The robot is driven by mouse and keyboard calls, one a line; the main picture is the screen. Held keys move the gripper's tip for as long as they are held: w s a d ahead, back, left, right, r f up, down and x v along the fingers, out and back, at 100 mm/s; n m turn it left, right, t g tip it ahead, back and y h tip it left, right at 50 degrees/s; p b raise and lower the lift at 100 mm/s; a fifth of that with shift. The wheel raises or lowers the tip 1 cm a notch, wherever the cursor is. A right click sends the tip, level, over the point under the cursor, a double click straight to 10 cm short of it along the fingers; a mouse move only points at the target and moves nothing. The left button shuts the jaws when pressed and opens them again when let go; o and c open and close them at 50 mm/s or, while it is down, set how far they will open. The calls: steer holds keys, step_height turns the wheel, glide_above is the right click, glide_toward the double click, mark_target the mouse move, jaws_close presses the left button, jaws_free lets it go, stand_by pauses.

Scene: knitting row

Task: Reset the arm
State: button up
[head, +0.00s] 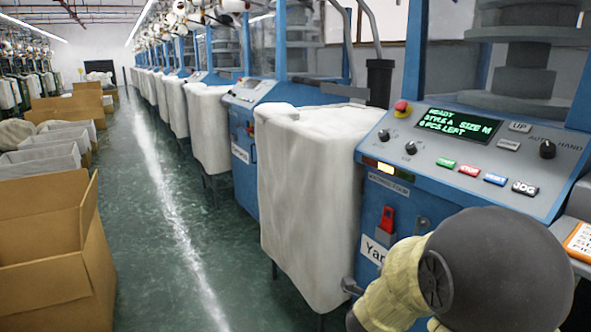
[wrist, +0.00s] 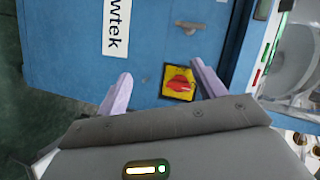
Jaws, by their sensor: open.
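My gripper (wrist: 162,68) is open in the wrist view, with nothing between its two pale fingers. It faces the blue front of a machine (wrist: 85,45). A red rotary switch (wrist: 180,85) on a yellow plate shows between the fingers; I cannot tell whether they touch the panel. A white label reading "wtek" (wrist: 116,28) is left of it. In the head view my arm crosses the lower right and the gripper cannot be made out. The nearest blue machine's control panel (head: 463,157) has a screen (head: 446,132) reading READY, STYLE 4, SIZE M, 6 PCS LEFT.
A white fabric-covered bin (head: 310,200) stands left of the nearest machine, close to my arm. More machines and bins recede behind it. Cardboard boxes (head: 50,265) line the left side. The green floor aisle (head: 170,220) between is clear.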

steer(key=s+a+f+n+g+y+p, duration=0.1)
steer(key=a+f+n+y+p, duration=0.1)
steer(key=a+n+y, duration=0.5)
steer(key=s+a+f+n+g+y+p, duration=0.15)
steer(key=s+n+g, duration=0.25)
steer(key=s+n, duration=0.4)
steer(key=s+a+f+n+g+y+p, duration=0.1)
steer(key=s+n+g+p, duration=0.25)
steer(key=s+n, duration=0.4)
step_height(320, 180, up, 38)
steer(key=s+p, duration=0.1)
steer(key=p, duration=3.6)
steer(key=shift+g, duration=0.45)
steer(key=shift+a+f, duration=0.1)
steer(key=shift+f, duration=0.05)
steer(key=shift+s, duration=0.1)
